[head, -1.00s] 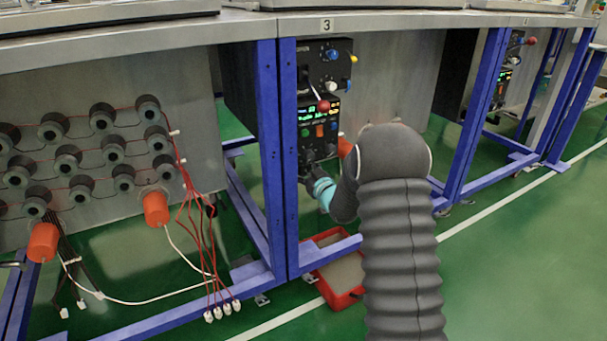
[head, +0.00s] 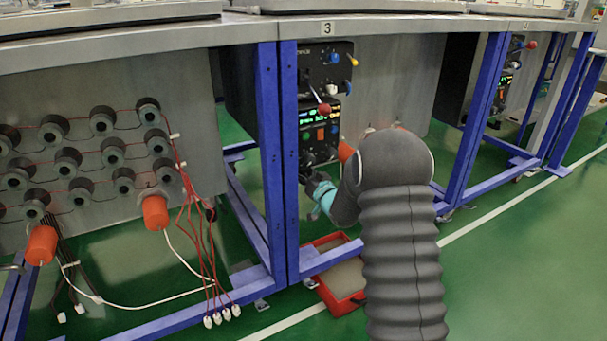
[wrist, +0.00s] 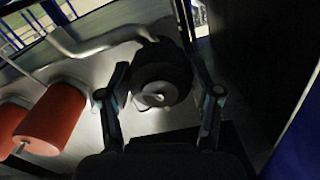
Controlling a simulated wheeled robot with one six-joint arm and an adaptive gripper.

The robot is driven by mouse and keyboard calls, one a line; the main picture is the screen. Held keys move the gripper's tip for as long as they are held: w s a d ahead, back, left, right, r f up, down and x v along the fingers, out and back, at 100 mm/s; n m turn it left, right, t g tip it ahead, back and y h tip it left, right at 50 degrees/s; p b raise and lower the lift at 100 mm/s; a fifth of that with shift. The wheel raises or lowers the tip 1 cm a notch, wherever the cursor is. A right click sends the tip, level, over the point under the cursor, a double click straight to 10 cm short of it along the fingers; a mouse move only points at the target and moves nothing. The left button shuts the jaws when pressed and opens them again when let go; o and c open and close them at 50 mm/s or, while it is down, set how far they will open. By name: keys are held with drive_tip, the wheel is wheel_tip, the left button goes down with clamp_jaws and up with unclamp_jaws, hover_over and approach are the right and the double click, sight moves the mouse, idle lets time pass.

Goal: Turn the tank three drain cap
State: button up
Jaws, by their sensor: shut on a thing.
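The tank three drain cap (wrist: 160,84) is a dark round cap with a pale metal centre in the wrist view. It sits between the two fingers of my gripper (wrist: 160,76), which is shut on it, one finger on each side. In the head view my gripper (head: 313,183) reaches under the bench marked 3, beside the blue post and below the control box. My arm and the gripper hide the cap there. I cannot tell how far the cap has turned.
Orange caps (wrist: 50,118) stand left of the drain cap in the wrist view. A control box (head: 320,130) with a red-knobbed lever is above my gripper. A blue frame post (head: 280,160) is close left. A red tray (head: 345,285) lies on the floor below.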

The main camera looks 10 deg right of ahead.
drive_tip(key=shift+r, duration=0.1)
drive_tip(key=o, duration=1.1)
drive_tip(key=shift+d, duration=0.1)
drive_tip(key=v, duration=1.2)
